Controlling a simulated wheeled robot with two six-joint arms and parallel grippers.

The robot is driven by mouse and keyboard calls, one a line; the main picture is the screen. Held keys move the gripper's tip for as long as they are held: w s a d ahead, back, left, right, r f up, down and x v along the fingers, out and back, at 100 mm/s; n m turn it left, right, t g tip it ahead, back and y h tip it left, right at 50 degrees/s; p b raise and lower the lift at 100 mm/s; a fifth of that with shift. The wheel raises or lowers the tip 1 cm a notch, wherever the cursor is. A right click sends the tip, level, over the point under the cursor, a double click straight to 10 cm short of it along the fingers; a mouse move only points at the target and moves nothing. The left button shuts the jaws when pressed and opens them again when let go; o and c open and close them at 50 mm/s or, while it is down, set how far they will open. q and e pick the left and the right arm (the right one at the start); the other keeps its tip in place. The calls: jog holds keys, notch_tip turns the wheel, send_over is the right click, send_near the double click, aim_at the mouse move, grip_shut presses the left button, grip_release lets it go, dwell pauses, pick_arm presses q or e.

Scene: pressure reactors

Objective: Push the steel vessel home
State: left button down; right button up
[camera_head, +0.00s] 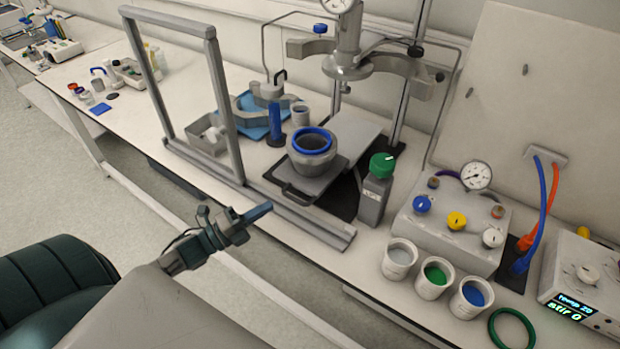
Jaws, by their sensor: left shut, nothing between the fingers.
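The steel vessel (313,158) is a round grey pot with a blue ring (311,140) at its mouth. It stands upright on a grey sliding plate (319,182) with a dark handle at its front edge. The plate sticks out forward from under the reactor head (348,66), which hangs behind the vessel between two upright posts. My left gripper (262,211) is shut and empty, in front of and left of the vessel, near the bench's front edge. It is apart from the vessel and the handle. My right gripper is not in view.
A grey upright frame (221,105) stands left of the vessel, with a rail along the bench front. A green-capped bottle (374,196) stands close at the right. Three cups (434,279), a gauge box (452,222) and a heater controller (585,285) fill the right side.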

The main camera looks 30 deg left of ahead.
pick_arm(q)
jog(key=p, duration=0.3)
send_near(311, 169)
jog(key=d, duration=0.4)
jog(key=w, duration=0.1)
jog(key=w+p, duration=0.1)
jog(key=w+a+r, duration=0.1)
jog(key=w, duration=0.1)
jog(key=shift+w+a+p, duration=0.15)
jog(key=shift+w+p, duration=0.25)
jog(key=shift+w, duration=0.1)
